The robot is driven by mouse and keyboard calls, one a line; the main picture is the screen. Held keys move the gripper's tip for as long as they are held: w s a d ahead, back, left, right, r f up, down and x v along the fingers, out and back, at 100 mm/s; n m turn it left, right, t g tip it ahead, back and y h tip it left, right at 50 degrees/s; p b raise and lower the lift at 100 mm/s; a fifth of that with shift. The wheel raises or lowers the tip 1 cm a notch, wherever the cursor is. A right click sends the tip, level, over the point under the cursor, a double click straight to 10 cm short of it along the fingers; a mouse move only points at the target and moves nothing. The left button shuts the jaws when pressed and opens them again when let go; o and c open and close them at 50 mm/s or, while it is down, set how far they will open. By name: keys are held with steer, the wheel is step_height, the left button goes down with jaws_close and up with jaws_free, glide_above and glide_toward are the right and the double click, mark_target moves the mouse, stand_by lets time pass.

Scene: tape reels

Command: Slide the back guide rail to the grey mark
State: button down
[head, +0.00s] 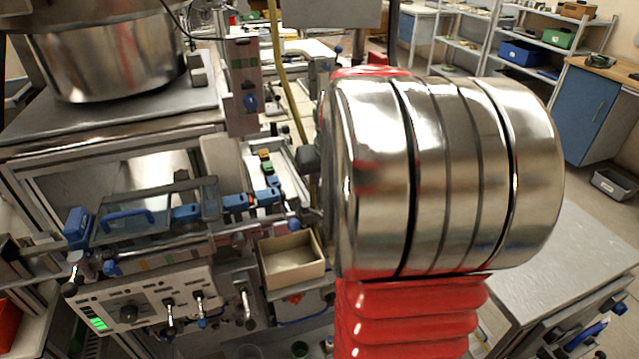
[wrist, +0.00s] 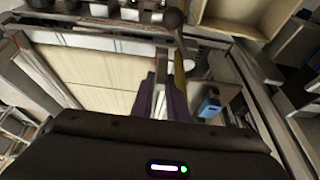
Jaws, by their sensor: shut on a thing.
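My gripper (wrist: 164,88) shows in the wrist view, its two dark purplish fingers close together around a narrow metal piece (wrist: 162,72). This piece seems to be part of the back guide rail, but I cannot tell for sure. A dark round knob (wrist: 174,19) is just beyond the fingertips. In the head view my large silver and red arm hides the gripper and what it holds. Part of the conveyor line with blue pieces (head: 266,195) shows left of my arm. I cannot make out the grey mark in either view.
A beige open box (head: 291,278) stands in front of the line; it also shows in the wrist view (wrist: 240,22). A control panel (head: 140,305), a clear cover with a blue handle (head: 130,216) and a large metal bowl (head: 110,60) are at left. A grey bench (head: 560,260) is at right.

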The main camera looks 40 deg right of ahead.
steer(key=c, duration=1.7)
jaws_free()
steer(key=v, duration=1.3)
steer(key=shift+s+a+r, duration=0.15)
steer(key=shift+s+r, duration=0.05)
steer(key=shift+r, duration=0.05)
